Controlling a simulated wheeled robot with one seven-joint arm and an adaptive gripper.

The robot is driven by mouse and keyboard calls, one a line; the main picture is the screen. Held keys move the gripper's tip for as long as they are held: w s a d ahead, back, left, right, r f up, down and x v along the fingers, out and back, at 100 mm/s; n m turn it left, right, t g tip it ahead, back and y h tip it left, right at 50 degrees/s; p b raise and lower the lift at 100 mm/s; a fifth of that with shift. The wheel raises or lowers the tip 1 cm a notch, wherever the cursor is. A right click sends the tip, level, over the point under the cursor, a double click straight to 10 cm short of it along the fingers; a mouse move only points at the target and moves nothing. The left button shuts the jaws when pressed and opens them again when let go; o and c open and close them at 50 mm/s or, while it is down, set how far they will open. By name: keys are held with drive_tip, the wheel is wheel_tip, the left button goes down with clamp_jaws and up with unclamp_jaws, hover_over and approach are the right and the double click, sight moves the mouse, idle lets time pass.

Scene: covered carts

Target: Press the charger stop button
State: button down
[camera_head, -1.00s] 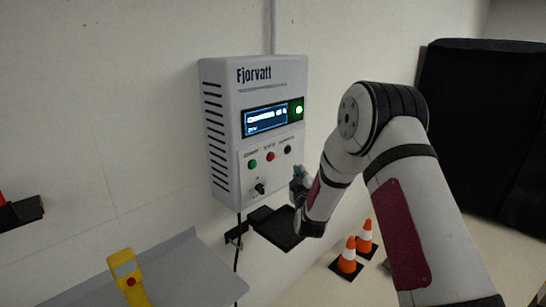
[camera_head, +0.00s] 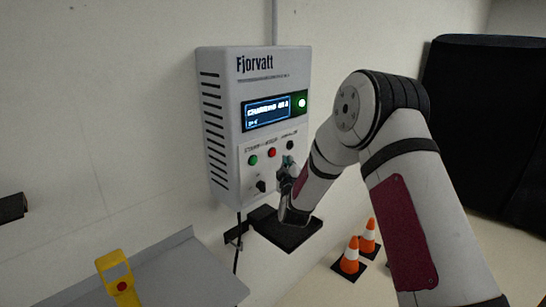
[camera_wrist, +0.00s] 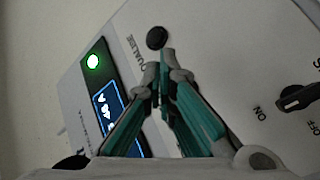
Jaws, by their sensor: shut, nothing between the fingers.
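The grey Fjorvatt charger box (camera_head: 224,130) hangs on the wall with a lit display (camera_head: 268,112) and a green lamp (camera_head: 302,103). Below the display are a green button (camera_head: 253,160), a red button (camera_head: 271,152) and a black button (camera_head: 290,145). The red one appears to be the stop button; its label is blurred. My gripper (camera_head: 285,169) is shut and empty, in front of the panel just below the red and black buttons. In the wrist view, the fingertips (camera_wrist: 161,68) are close to the black button (camera_wrist: 156,38); the red and green buttons are hidden there.
A black on/off knob (camera_head: 261,186) sits low on the panel and shows in the wrist view (camera_wrist: 297,98). A black shelf (camera_head: 290,234) juts out below the box. A yellow handheld device (camera_head: 118,278) is at lower left; orange cones (camera_head: 351,255) stand on the floor.

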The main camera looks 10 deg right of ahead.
sight(273, 153)
drive_tip(key=shift+w+a+b, duration=0.4)
drive_tip(key=shift+w+a, duration=0.35)
drive_tip(key=shift+w, duration=0.25)
drive_tip(key=shift+w+a, duration=0.1)
idle(0.7)
drive_tip(key=shift+w+a, duration=0.15)
drive_tip(key=shift+w, duration=0.1)
drive_tip(key=shift+w+a+b, duration=0.25)
drive_tip(key=shift+w+b, duration=0.1)
drive_tip(key=shift+b, duration=0.1)
idle(0.8)
drive_tip(key=shift+s, duration=0.15)
drive_tip(key=shift+s+d+p, duration=0.5)
drive_tip(key=shift+s, duration=0.1)
